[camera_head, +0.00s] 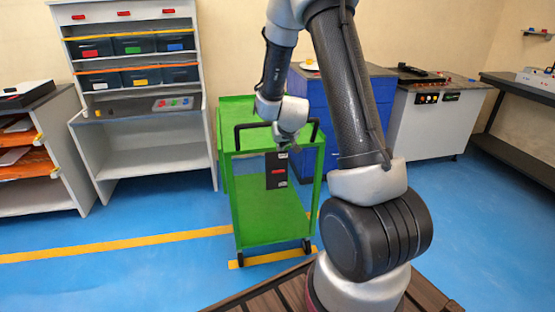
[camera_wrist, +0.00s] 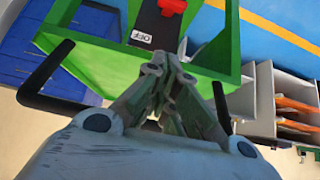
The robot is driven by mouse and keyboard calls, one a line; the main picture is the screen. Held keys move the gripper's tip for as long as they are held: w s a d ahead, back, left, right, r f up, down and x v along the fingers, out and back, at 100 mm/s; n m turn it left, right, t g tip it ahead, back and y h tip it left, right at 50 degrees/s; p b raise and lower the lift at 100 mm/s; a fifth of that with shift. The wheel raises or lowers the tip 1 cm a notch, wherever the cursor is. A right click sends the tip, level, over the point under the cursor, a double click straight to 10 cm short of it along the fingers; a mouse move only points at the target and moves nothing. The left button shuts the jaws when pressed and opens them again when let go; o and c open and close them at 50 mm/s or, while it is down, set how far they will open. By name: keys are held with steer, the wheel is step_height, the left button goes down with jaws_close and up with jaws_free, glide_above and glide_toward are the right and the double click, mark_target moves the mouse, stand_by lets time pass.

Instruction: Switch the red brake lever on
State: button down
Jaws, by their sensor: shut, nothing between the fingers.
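The red brake lever (camera_head: 278,171) is a small red piece on a dark panel (camera_head: 277,183) at the end of the green cart (camera_head: 265,234). In the wrist view the red lever (camera_wrist: 172,7) is at the top edge, partly cut off. A white label reading OFF (camera_wrist: 141,37) is on the panel near it. My gripper (camera_head: 284,147) is at the panel's upper end in the head view. In the wrist view my gripper (camera_wrist: 165,65) has its fingers together and empty, apart from the lever in the picture. Whether the fingers touch the panel is unclear.
The cart's black handle (camera_head: 240,136) curves around beside my gripper. A blue cabinet (camera_head: 378,95) stands behind the cart. A shelf with bins (camera_head: 140,75) is at the left, a white workbench (camera_head: 435,122) at the right. Blue floor is open left of the cart.

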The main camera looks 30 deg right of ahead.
glide_above(277, 172)
steer(key=w+d, duration=0.2)
steer(key=w, duration=0.1)
step_height(277, 172, down, 7)
steer(key=shift+w+a, duration=0.1)
steer(key=shift+w, duration=0.05)
steer(key=f, duration=0.1)
steer(key=s+f, duration=0.1)
steer(key=f, duration=0.1)
steer(key=shift+a, duration=0.2)
steer(key=shift+s+f, duration=0.35)
steer(key=shift+f, duration=0.05)
